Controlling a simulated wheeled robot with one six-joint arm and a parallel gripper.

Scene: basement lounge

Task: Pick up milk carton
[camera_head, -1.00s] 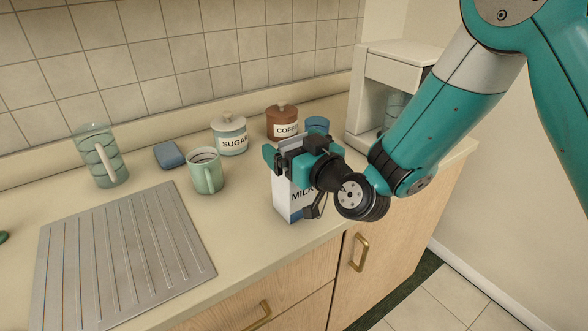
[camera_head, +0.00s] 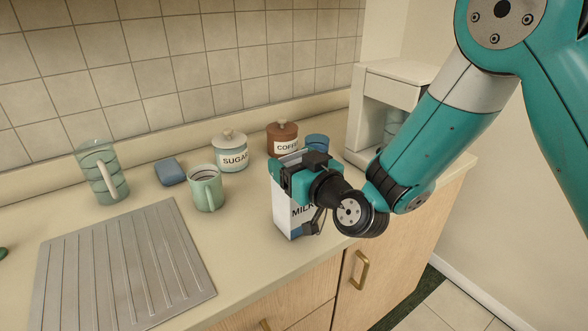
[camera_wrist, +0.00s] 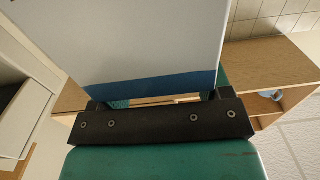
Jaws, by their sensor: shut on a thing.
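The milk carton (camera_head: 283,212) is white with dark "MILK" lettering and a blue band at its bottom. It stands upright near the front edge of the counter, in the middle of the head view. My gripper (camera_head: 288,172) is shut on its upper part and hides much of its top and right side. In the wrist view the carton (camera_wrist: 140,45) fills the upper middle, with its blue band close to the dark bar of my gripper (camera_wrist: 160,108). I see no clear gap under the carton.
Behind the carton are a sugar jar (camera_head: 232,154), a coffee jar (camera_head: 283,140) and a blue cup (camera_head: 317,142). A green mug (camera_head: 208,190) stands to the left, near a blue sponge (camera_head: 170,172), a glass pitcher (camera_head: 98,172) and a ridged drainboard (camera_head: 125,265). A coffee machine (camera_head: 385,95) stands right.

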